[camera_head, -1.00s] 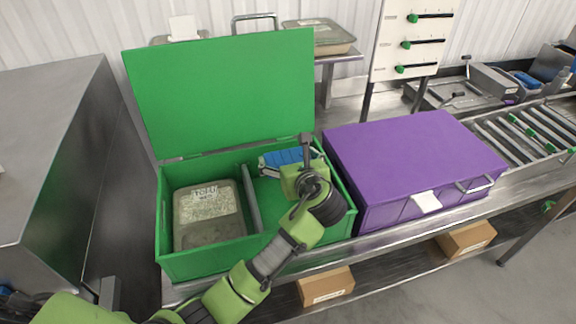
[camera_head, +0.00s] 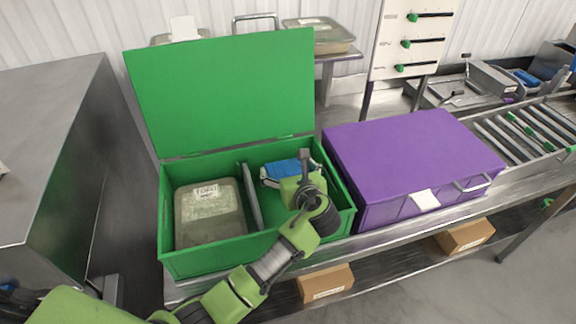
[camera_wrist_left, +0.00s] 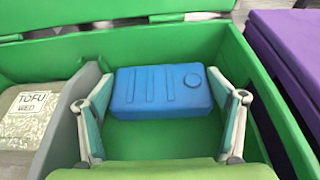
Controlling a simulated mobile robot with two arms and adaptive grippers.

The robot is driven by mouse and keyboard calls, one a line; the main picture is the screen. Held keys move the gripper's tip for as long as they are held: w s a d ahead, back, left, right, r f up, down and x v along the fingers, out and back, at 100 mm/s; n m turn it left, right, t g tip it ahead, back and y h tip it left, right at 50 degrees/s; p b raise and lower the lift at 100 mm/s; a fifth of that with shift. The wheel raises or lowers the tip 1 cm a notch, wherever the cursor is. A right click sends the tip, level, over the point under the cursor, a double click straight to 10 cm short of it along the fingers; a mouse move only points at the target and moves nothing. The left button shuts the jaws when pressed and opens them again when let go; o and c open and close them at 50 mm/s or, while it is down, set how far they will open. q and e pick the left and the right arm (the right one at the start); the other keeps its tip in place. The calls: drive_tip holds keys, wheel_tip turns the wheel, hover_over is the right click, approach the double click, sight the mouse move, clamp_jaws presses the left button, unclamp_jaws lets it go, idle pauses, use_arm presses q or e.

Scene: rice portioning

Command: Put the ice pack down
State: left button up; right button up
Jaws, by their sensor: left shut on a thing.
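The blue ice pack (camera_head: 283,171) is inside the right compartment of the open green box (camera_head: 210,263). It also shows in the left wrist view (camera_wrist_left: 160,92), lying flat between the two fingertips. My left gripper (camera_head: 287,175) reaches down into that compartment and is shut on the ice pack, one finger at each end. In the wrist view, green floor shows in front of the pack. I cannot tell whether the pack touches the floor. My right gripper is not in view.
A grey divider (camera_head: 252,198) separates the pack from a lidded tofu container (camera_head: 209,222) in the left compartment. The green lid (camera_head: 222,92) stands open behind. A closed purple box (camera_head: 412,165) stands close on the right.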

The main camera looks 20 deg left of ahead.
use_arm(q)
drive_tip(key=o, duration=1.3)
drive_tip(key=shift+r, duration=0.3)
drive_tip(key=b+v, duration=0.1)
drive_tip(key=v, duration=1.1)
drive_tip(key=shift+r+b, duration=0.3)
drive_tip(key=shift+b, duration=0.05)
